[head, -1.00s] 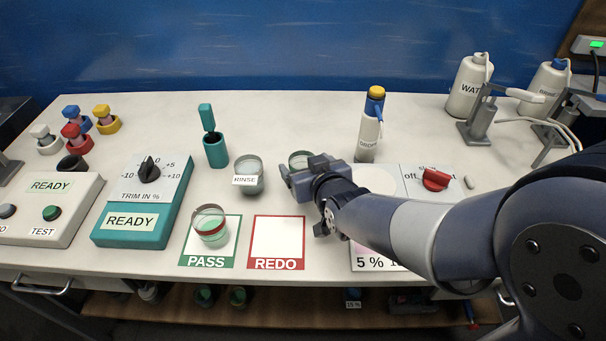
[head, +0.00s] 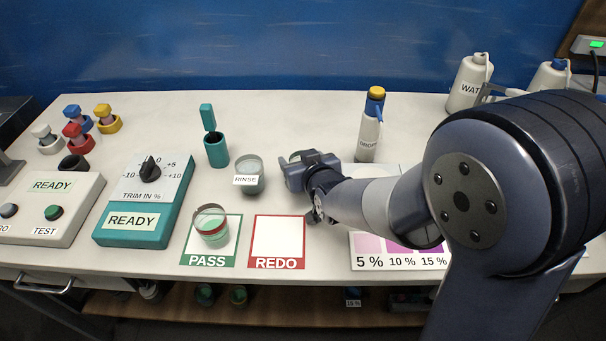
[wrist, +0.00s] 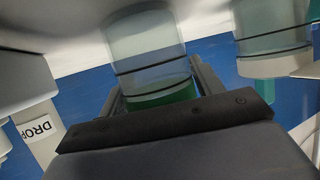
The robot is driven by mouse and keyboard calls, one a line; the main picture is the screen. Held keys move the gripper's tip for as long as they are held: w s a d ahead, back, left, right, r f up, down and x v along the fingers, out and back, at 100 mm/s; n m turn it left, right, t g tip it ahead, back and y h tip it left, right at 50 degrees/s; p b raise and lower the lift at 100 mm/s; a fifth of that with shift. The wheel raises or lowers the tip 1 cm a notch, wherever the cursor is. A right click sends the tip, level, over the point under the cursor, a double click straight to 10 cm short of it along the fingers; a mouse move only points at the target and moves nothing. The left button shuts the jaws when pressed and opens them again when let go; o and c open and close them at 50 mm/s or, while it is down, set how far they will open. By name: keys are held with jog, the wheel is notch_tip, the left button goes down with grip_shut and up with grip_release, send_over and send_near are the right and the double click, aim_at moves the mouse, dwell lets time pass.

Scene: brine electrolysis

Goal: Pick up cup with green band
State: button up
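A clear cup with a green band (wrist: 160,95) shows between the two fingers of my gripper (wrist: 160,88) in the wrist view. In the head view only part of a clear rim (head: 301,156) shows behind my gripper (head: 292,170), which hides the rest. My gripper looks open, with a finger on either side of the cup. Whether the fingers touch it is hard to tell.
The RINSE cup (head: 250,180) stands just left of my gripper. A cup with a red band (head: 211,232) stands on the PASS mat (head: 231,254). The REDO mat (head: 278,236) is empty. A dropper bottle (head: 369,137) stands behind right.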

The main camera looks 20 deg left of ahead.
jog(key=c, duration=0.8)
